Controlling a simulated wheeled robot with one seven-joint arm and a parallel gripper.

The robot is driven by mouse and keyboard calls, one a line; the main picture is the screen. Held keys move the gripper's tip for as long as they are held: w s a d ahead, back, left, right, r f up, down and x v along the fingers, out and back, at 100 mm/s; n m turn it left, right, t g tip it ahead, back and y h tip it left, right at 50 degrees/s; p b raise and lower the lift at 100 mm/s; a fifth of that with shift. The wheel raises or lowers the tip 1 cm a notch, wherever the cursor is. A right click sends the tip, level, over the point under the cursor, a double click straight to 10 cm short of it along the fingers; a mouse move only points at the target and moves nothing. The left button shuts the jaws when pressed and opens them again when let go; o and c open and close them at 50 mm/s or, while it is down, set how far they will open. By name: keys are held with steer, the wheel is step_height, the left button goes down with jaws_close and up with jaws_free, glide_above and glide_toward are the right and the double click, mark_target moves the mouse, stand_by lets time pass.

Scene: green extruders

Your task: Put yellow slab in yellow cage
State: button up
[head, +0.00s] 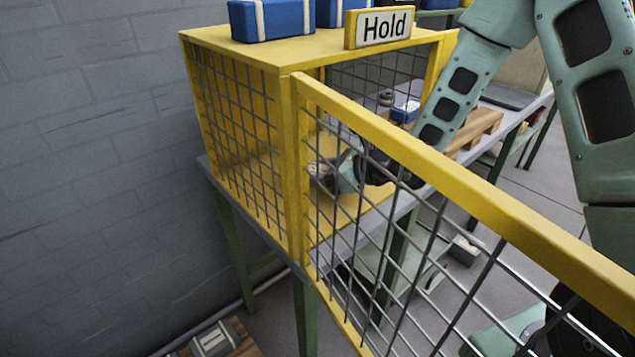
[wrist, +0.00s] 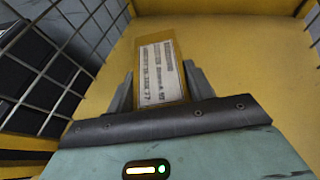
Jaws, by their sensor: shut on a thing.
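The yellow cage (head: 288,50) stands on a grey table, with mesh sides and a "Hold" sign (head: 384,27) on top. Its mesh door (head: 440,178) is swung open toward the camera. My gripper (wrist: 160,85) is inside the cage, shut on the yellow slab (wrist: 158,45), which carries a white printed label. The cage's yellow floor (wrist: 235,70) spreads around the slab in the wrist view. I cannot tell whether the slab touches the floor. In the head view my gripper shows partly through the door mesh, and the slab is hidden there.
Blue boxes (head: 270,18) sit on the cage roof. Mesh walls (wrist: 65,70) stand close on the left in the wrist view. A wooden pallet (head: 475,130) lies on the table to the right of the cage. A grey wall is at the left.

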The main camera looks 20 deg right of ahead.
steer(key=shift+f, duration=1.2)
steer(key=shift+f, duration=0.1)
steer(key=shift+f+b, duration=0.15)
steer(key=shift+b, duration=0.15)
steer(key=o, duration=1.1)
steer(key=shift+o, duration=0.2)
steer(key=shift+r, duration=0.2)
steer(key=shift+d+r+p, duration=0.1)
steer(key=shift+r+p, duration=0.05)
steer(key=shift+p, duration=0.2)
steer(key=v, duration=1.1)
steer(key=shift+s+d+r, duration=0.15)
steer(key=shift+s+d, duration=0.05)
steer(key=shift+s, duration=0.15)
